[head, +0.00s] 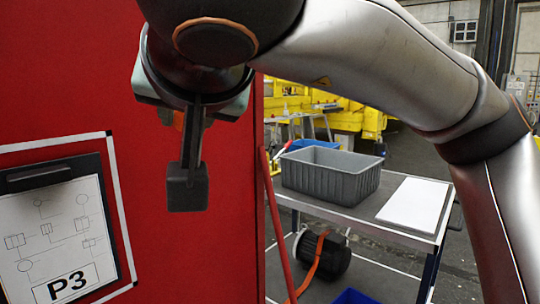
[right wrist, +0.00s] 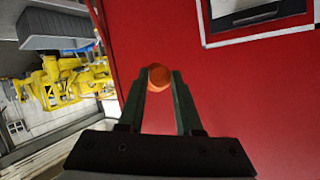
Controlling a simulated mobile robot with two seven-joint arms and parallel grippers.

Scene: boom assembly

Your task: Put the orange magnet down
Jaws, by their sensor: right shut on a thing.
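The orange magnet (right wrist: 159,77) is a small round piece between the fingertips of my right gripper (head: 187,188) in the right wrist view. The gripper is shut on it. In the head view the gripper's fingers hang in front of the red panel (head: 70,60), to the right of the clipboard, and hide the magnet's place between the tips. I cannot tell whether the magnet touches the panel. The clipboard (head: 58,235) holds a sheet marked P3 inside a white outlined frame on the panel. My left gripper is not in view.
Right of the panel stands a cart (head: 405,238) with a grey bin (head: 330,182) and a white sheet (head: 412,205) on top. A dark motor with an orange strap (head: 320,255) sits on its lower shelf. Yellow machinery (head: 345,118) is farther back. Bare red panel surrounds the fingers.

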